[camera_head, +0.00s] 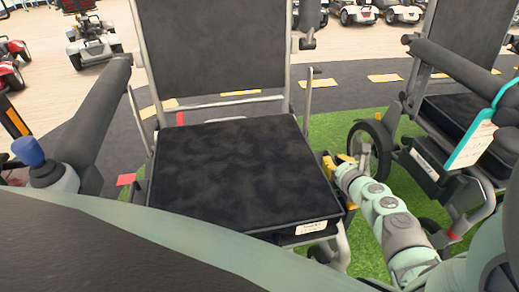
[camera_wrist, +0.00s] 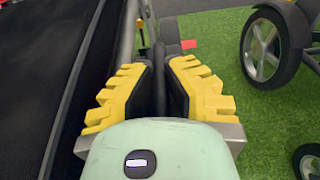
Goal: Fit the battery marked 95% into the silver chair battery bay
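A chair with a silver frame and a black seat (camera_head: 240,175) fills the middle of the head view. A small white label (camera_head: 311,227) is on its front edge, too small to read. No battery marked 95% can be made out, and no battery bay is clearly visible. My gripper (camera_head: 340,163) is low beside the chair's right edge. In the wrist view, its yellow fingers (camera_wrist: 160,75) point along the seat side (camera_wrist: 50,60), with dark pads close together. I cannot tell whether the dark strip between them is a held thing.
A second chair (camera_head: 470,115) with a hanging tag (camera_head: 472,146) stands close on the right; its wheel (camera_wrist: 265,48) is right of my gripper. Green turf (camera_head: 330,130) lies between the chairs. Scooters (camera_head: 92,40) stand at the back.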

